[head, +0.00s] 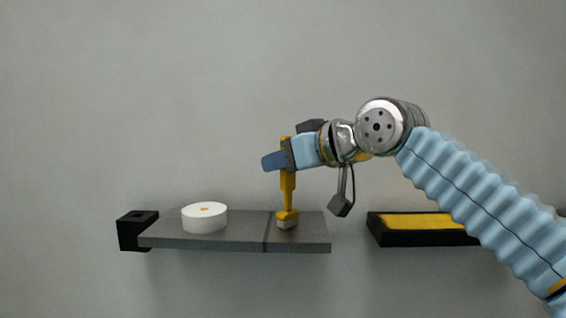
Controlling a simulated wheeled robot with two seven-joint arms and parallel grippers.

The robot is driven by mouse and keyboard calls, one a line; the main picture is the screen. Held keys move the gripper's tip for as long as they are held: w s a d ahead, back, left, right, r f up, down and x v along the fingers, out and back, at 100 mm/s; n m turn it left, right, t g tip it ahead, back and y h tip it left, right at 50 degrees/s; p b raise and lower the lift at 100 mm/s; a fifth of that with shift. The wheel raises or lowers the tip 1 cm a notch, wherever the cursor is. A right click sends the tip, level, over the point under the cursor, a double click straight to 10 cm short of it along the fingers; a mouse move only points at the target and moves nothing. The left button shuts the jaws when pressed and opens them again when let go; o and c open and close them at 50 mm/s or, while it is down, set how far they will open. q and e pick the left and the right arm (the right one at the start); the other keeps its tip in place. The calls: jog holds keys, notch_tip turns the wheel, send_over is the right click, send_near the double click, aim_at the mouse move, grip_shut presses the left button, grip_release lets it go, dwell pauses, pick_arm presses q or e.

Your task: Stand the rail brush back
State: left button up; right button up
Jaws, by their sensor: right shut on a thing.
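The rail brush (289,190) has a yellow handle and a pale bristle head at its lower end. It is upright, bristles down, over the right part of a grey shelf (240,242). I cannot tell whether the bristles touch the shelf. My right gripper (273,161) comes in from the right and is shut on the upper part of the brush handle. The blue fingers hide part of the handle. My left gripper is not in view.
A black block (136,231) is at the shelf's left end. A black tray (391,238) with a yellow inside is on the right, beyond a gap.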

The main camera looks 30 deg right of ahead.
jog(key=o, duration=1.1)
jog(key=shift+f, duration=0.1)
jog(key=shift+c, duration=0.2)
jog(key=shift+s+r, duration=0.1)
jog(key=shift+r, duration=0.15)
jog(key=v, duration=1.1)
jog(key=shift+s, duration=0.4)
